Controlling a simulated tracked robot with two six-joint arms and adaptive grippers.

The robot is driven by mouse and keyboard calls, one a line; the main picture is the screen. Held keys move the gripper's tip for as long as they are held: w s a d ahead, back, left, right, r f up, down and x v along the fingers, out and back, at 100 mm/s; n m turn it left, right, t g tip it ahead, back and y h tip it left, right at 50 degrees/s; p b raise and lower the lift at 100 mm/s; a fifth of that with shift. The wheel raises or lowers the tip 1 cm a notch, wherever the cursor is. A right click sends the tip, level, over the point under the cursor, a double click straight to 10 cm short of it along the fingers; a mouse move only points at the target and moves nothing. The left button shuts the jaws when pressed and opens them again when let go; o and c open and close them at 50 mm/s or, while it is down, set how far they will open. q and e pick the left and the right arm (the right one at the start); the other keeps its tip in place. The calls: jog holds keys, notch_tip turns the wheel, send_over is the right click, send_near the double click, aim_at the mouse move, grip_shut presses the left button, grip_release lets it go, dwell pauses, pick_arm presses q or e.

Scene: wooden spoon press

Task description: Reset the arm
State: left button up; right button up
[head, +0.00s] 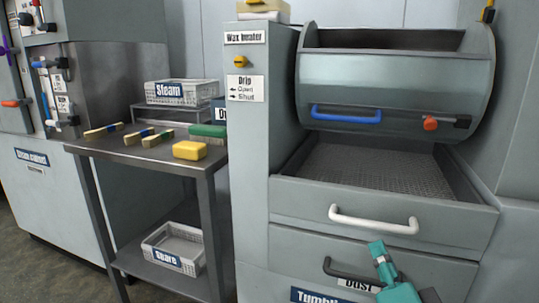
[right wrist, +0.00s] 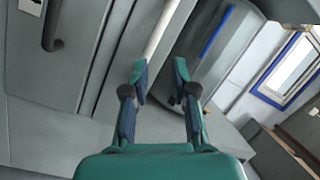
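My right gripper (head: 384,264) shows at the bottom of the head view, in front of the lower drawers of the wax heater cabinet. Its teal finger stands near the black handle (head: 352,276) of the lowest drawer. In the right wrist view the two fingers of this gripper (right wrist: 160,76) are spread apart with nothing between them, so it is open and empty. The white drawer handle (right wrist: 165,28) and the blue handle (right wrist: 217,30) lie beyond the fingers there. Whether the gripper touches the cabinet cannot be told. My left gripper is in neither view.
The rounded tumbler lid (head: 400,80) has a blue handle and stands above a mesh tray (head: 375,168). A metal cart (head: 130,153) at left carries several wooden-and-coloured blocks, a yellow block (head: 189,150) and the Steam basket (head: 184,93). The Spare basket (head: 175,247) is on its lower shelf.

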notch_tip(320, 180, down, 32)
jog(key=w+d+n+g+y+p, duration=0.1)
jog(key=w+d+n+g+p, duration=0.15)
jog(key=n+g, duration=0.45)
jog(key=s+a+f+g+y+p, duration=0.1)
jog(key=s+a+f+g, duration=0.15)
jog(key=s+f, duration=0.25)
jog(key=s+a+f+n+g+y, duration=0.1)
jog(key=s+f+g, duration=0.2)
jog(key=s+f, duration=0.25)
jog(key=s+a+f+g+y+p, duration=0.1)
jog(key=s+a+f+g, duration=0.1)
jog(key=s+f+g, duration=0.3)
jog(key=s+a+f+n+y, duration=0.1)
jog(key=s+a+n+y, duration=0.1)
jog(key=s+a+n, duration=0.1)
notch_tip(320, 180, up, 38)
jog(key=p, duration=3.7)
jog(key=shift+d, duration=0.15)
jog(key=shift+w, duration=0.1)
jog(key=shift+o, duration=0.3)
